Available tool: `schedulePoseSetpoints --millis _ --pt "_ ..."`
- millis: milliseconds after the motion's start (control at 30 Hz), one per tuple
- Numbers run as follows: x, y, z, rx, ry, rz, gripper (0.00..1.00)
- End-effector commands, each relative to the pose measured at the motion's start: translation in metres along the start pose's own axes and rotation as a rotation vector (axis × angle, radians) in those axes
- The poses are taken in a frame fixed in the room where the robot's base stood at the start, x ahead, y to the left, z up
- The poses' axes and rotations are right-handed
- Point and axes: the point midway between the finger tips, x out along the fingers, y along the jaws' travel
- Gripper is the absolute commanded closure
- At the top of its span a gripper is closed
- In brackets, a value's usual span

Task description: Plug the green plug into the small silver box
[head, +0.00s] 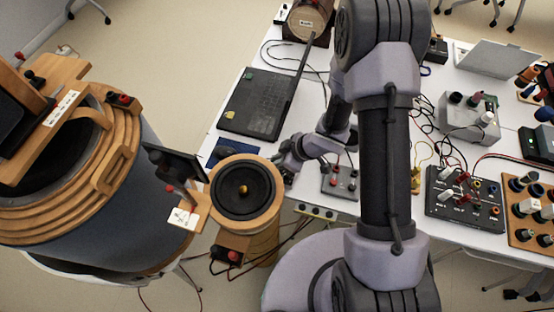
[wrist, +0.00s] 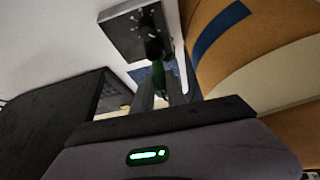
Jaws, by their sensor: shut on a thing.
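My gripper (wrist: 166,96) is shut on a green plug (wrist: 158,76), seen small and dark between the fingertips in the wrist view. A small box with a dark top and pale edges (wrist: 122,36) lies just beyond it. A black part (wrist: 154,48) sits between plug and box; I cannot tell whether they touch. In the head view, my gripper (head: 287,171) is over the table's near edge, left of a small grey box with knobs (head: 341,183), probably the silver box. The plug cannot be made out there.
A round speaker on a wooden drum (head: 262,214) stands close by my gripper. A larger grey box (head: 465,124) and a black socket panel (head: 462,212) stand right, among loose cables.

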Motion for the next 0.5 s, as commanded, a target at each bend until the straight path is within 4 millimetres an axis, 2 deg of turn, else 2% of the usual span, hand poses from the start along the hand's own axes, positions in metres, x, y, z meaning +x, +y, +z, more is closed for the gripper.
schedulePoseSetpoints --millis 500 --pt "0.0071 0.0001 0.0045 0.000 0.000 0.000 1.00"
